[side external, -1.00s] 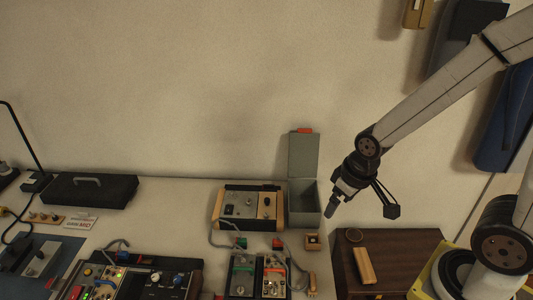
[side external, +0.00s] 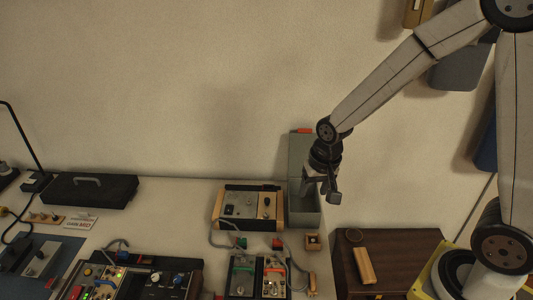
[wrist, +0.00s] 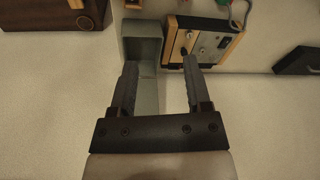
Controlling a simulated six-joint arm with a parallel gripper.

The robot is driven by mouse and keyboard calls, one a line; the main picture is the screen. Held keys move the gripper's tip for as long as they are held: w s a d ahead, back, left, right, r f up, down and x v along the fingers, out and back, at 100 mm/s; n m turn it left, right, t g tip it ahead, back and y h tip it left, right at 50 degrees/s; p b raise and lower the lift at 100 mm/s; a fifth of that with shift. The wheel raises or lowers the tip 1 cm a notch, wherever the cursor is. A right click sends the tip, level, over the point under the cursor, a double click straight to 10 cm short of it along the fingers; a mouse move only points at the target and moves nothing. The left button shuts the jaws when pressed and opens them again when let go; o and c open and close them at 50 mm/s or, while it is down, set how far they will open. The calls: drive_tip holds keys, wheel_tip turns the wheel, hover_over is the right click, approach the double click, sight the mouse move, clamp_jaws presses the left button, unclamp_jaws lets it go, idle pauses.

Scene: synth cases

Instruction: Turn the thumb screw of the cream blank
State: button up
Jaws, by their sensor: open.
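I cannot make out a cream blank or its thumb screw for certain in either view. A wood-sided device (side external: 236,208) with knobs on its face stands on the table; it also shows in the wrist view (wrist: 207,38). My gripper (side external: 331,198) is in the air in front of the open grey box, right of the device. In the wrist view my gripper (wrist: 160,64) is open, with nothing between its fingers.
The grey box (side external: 306,217) has its lid raised against the wall. A larger console (side external: 130,281), a black case (side external: 90,191) and a lamp are at left. Cables loop near the modules.

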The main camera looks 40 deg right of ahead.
drive_tip(key=w+f+m+g, duration=0.1)
drive_tip(key=w+f+m, duration=0.4)
drive_tip(key=w+m, duration=0.4)
drive_tip(key=m+g, duration=0.1)
drive_tip(key=m, duration=0.8)
hover_over(266, 213)
wheel_tip(266, 213, down, 8)
drive_tip(key=shift+r, duration=0.2)
drive_tip(key=shift+s+f, duration=0.1)
drive_tip(key=shift+f, duration=3.8)
clamp_jaws()
